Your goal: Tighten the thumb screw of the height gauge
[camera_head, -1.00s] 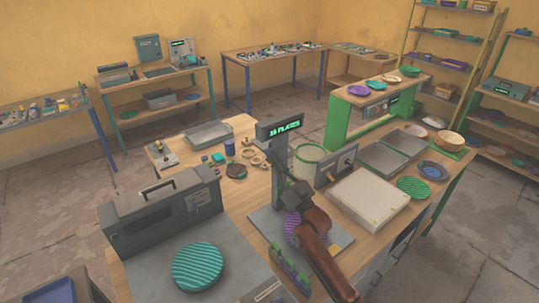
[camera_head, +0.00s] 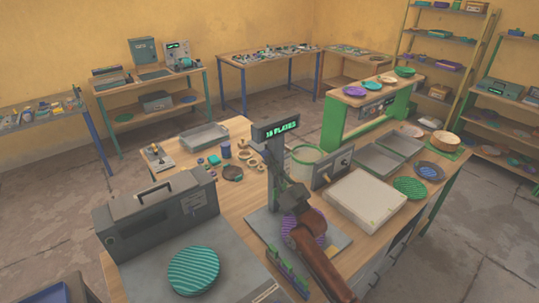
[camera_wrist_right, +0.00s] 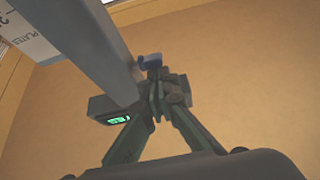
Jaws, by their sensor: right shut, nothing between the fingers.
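The height gauge (camera_head: 275,130) is a grey post with a dark head and a lit green plates display, standing on the bench. In the right wrist view its grey post (camera_wrist_right: 85,45) runs in from the upper left, with the lit head (camera_wrist_right: 115,108) beside my fingers. A small blue-grey knob (camera_wrist_right: 150,61), apparently the thumb screw, shows just beyond my fingertips; whether they touch it I cannot tell. My right gripper (camera_head: 273,156) is shut and empty beside the post; its closed fingers also show in the wrist view (camera_wrist_right: 162,92). My left gripper is out of view.
A purple striped plate (camera_head: 307,232) lies partly hidden under my right arm. A grey case-like machine (camera_head: 160,215) and a teal striped plate (camera_head: 194,270) are at left. A white block (camera_head: 365,198) and grey trays (camera_head: 378,160) stand at right. Rings and small parts lie behind the gauge.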

